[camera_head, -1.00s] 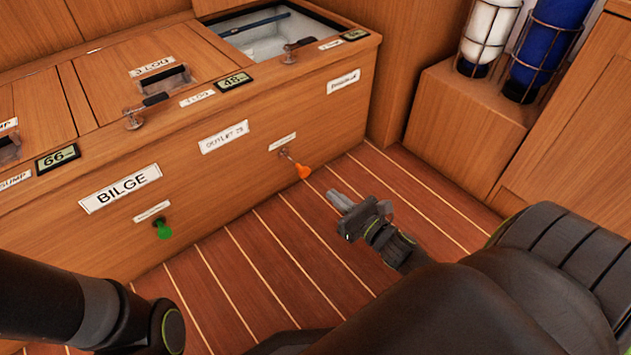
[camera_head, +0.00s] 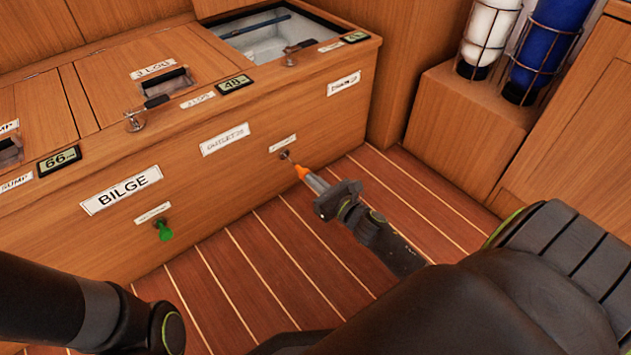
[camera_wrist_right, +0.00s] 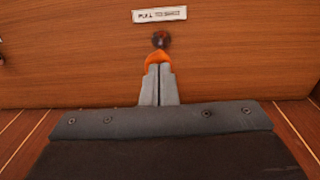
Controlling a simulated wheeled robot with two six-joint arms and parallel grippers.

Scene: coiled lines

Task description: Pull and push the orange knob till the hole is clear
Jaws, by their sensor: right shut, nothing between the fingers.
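The orange knob (camera_head: 301,172) sticks out on a thin metal rod from the front of the wooden locker, below a small white label (camera_head: 283,143). My right gripper (camera_head: 312,181) points at the knob with its fingers closed together, their tips at the knob's outer end. In the right wrist view the shut fingers (camera_wrist_right: 161,82) cover the lower part of the orange knob (camera_wrist_right: 158,58), and a dark round fitting (camera_wrist_right: 161,39) shows just above it. I cannot tell whether the tips touch the knob. My left gripper is out of view.
A green knob (camera_head: 164,231) sits lower left on the same locker front (camera_head: 240,180), near the BILGE label (camera_head: 121,189). An open hatch with a white basin (camera_head: 268,33) is in the top. Caged white and blue cylinders (camera_head: 548,45) stand at right. The striped floor (camera_head: 260,260) is clear.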

